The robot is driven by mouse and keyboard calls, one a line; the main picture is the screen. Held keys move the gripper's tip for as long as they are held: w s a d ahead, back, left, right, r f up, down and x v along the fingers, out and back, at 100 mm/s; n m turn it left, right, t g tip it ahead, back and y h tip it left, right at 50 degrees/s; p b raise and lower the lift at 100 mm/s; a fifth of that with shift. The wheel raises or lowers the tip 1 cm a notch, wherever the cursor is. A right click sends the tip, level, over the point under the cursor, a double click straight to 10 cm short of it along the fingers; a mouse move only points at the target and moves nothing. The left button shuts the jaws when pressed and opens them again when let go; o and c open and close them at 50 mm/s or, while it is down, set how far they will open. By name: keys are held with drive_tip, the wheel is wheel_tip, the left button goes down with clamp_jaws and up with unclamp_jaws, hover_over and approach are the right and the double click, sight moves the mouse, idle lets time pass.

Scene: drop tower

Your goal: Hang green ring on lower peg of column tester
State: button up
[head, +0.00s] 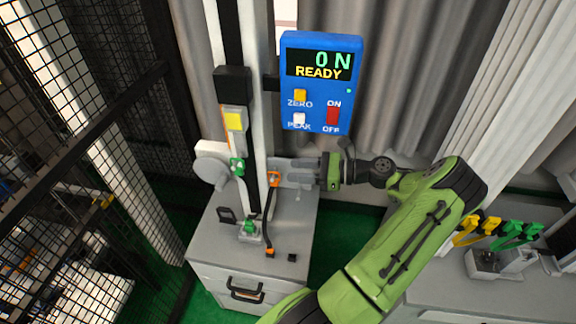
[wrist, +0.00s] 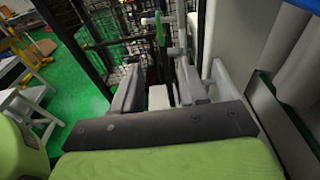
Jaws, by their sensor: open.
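The column tester (head: 257,95) stands on a grey cabinet, with a dark rail up its pale post. A small green part (head: 237,167) shows at the column, left of my gripper (head: 280,172). In the wrist view a green ring (wrist: 160,28) appears nearly edge-on, beyond the fingertips, by a short grey peg-like part (wrist: 148,20). Another grey peg-like part (wrist: 174,51) shows lower; which peg is the lower one I cannot tell for sure. My gripper also shows in the wrist view (wrist: 160,72), its fingers apart with nothing held between them.
A blue display box (head: 321,82) reading "0 N READY" is right of the column, above my wrist. A green-topped clamp (head: 250,230) and a black hose with orange ends (head: 267,220) are on the cabinet (head: 300,225). Black mesh fencing (head: 90,110) is at left, grey curtains behind.

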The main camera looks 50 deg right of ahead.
sight(239, 171)
drive_tip(key=p+x, duration=0.1)
drive_tip(key=x, duration=1.5)
drive_tip(key=shift+w+d, duration=0.1)
clamp_jaws()
drive_tip(key=c, duration=0.7)
unclamp_jaws()
drive_tip(key=shift+r, duration=0.1)
